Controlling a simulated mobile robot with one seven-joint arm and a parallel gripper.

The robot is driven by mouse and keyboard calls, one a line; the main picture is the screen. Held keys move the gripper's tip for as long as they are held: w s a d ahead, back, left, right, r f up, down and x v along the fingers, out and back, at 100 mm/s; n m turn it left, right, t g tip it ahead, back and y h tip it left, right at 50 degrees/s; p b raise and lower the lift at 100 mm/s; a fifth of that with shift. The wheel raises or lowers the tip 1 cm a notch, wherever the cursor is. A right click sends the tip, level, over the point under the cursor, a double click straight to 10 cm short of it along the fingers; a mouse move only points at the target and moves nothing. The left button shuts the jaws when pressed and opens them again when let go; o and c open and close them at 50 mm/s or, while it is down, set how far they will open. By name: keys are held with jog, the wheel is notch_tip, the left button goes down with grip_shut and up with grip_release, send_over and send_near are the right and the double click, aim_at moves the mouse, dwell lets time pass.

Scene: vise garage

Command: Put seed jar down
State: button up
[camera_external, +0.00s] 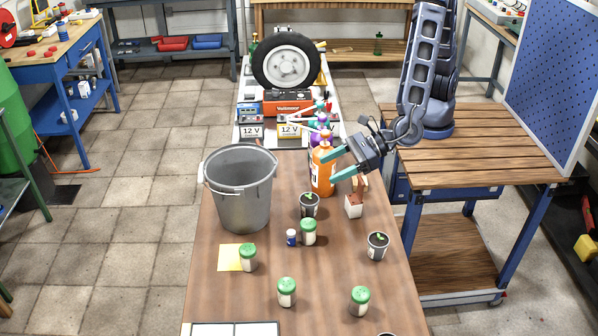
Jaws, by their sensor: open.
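Several seed jars with green lids and pale bodies stand upright on the brown table (217,300). One jar (248,258) is at the right edge of a yellow square (229,257). Another jar (308,232) stands near the middle, and two more, the front-centre jar (287,292) and the front-right jar (360,300), stand nearer the camera. My gripper (334,167) is open, with its teal fingers apart and pointing left, beside the orange bottle (322,172). No jar shows between the fingers. Whether a finger touches the bottle is unclear.
A grey bucket (242,190) stands at the table's left edge. Small plant pots (377,246) and a white cube-shaped pot (353,206) stand near the jars. Batteries and a wheel (287,62) crowd the back.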

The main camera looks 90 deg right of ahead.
notch_tip(320, 180, up, 8)
jog(key=r, duration=0.1)
jog(key=m+g+h, duration=0.4)
jog(key=m+h, duration=0.1)
jog(key=m, duration=0.1)
send_over(309, 223)
jog(key=s+d, duration=0.1)
jog(key=d, duration=0.1)
jog(key=s+a+m+g, duration=0.2)
jog(key=a+m+g, duration=0.15)
jog(key=g, duration=0.35)
jog(key=shift+n+y, duration=0.25)
jog(key=shift+y, duration=0.15)
jog(key=s+a+x, duration=0.1)
jog(key=x, duration=0.6)
jog(key=s+x, duration=0.1)
jog(key=x, duration=0.7)
jog(key=s+a+f+x, duration=0.1)
jog(key=x, duration=0.6)
jog(key=shift+w+a+f, duration=0.1)
jog(key=shift+a+f, duration=0.2)
jog(key=shift+f, duration=0.05)
jog(key=shift+w+d+x, duration=0.1)
jog(key=shift+w+x, duration=0.05)
jog(key=shift+x, duration=1.35)
jog(key=shift+w+d+x, duration=0.1)
jog(key=shift+w+x, duration=0.1)
jog(key=shift+x, duration=1.3)
jog(key=shift+r, duration=0.15)
jog(key=c, duration=1.2)
